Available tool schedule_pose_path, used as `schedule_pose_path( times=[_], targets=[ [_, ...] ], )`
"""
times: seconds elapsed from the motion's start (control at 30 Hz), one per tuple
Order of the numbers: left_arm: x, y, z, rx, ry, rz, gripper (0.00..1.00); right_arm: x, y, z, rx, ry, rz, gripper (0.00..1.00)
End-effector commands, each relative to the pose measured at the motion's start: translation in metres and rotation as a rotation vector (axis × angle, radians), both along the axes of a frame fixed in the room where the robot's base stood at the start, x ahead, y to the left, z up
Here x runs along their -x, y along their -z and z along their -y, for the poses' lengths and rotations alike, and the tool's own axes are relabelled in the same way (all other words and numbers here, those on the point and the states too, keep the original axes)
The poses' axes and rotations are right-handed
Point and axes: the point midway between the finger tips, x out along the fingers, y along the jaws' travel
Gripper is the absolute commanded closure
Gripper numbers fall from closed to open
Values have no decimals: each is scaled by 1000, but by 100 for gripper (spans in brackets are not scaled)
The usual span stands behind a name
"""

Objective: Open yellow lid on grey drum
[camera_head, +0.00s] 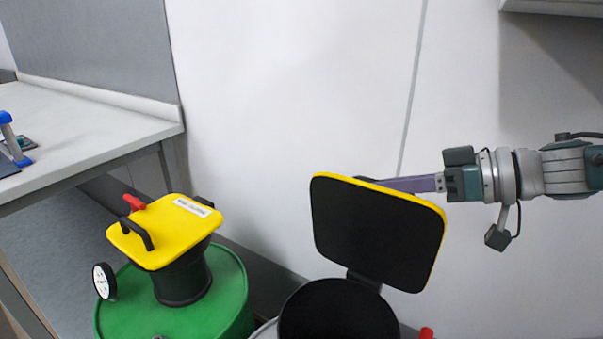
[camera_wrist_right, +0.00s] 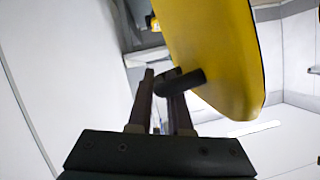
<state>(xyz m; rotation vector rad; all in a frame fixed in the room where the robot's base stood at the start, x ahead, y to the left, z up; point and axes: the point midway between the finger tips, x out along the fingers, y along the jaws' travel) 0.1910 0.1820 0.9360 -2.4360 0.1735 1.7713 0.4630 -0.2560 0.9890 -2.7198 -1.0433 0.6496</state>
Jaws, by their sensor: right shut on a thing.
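The yellow lid (camera_head: 378,232) of the grey drum stands raised and tilted back in the head view, its black underside facing me. Below it is the round black opening (camera_head: 338,312). Only a small part of the grey drum (camera_head: 265,331) shows at the bottom edge. My right gripper (camera_head: 388,183) reaches in from the right behind the lid's upper edge. In the right wrist view the gripper (camera_wrist_right: 166,88) is shut on the lid's black handle (camera_wrist_right: 186,81), beside the yellow outer face (camera_wrist_right: 215,50). The lid hides the fingertips in the head view. My left gripper is not in view.
A green drum (camera_head: 215,305) with a closed yellow lid (camera_head: 170,232) and black handle stands to the left. A light table (camera_head: 90,125) is at the far left, with a blue-grey object (camera_head: 12,145) on it. A white wall (camera_head: 290,110) stands close behind the drums.

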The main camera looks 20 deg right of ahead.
Motion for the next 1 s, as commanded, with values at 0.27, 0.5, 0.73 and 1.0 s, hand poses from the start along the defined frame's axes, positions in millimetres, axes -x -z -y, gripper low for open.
schedule_pose_path(
  times=[0.27, 0.5, 0.73, 1.0],
  targets=[
    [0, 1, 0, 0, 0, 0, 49, 2, 6, 1, 11, 0, -9, 100],
    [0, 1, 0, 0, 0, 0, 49, 2, 6, 1, 11, -1, -10, 70],
    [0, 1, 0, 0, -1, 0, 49, 2, 5, 1, 8, -2, -8, 70],
    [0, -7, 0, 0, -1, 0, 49, 27, -10, 27, 9, 1, -9, 70]
  ],
)
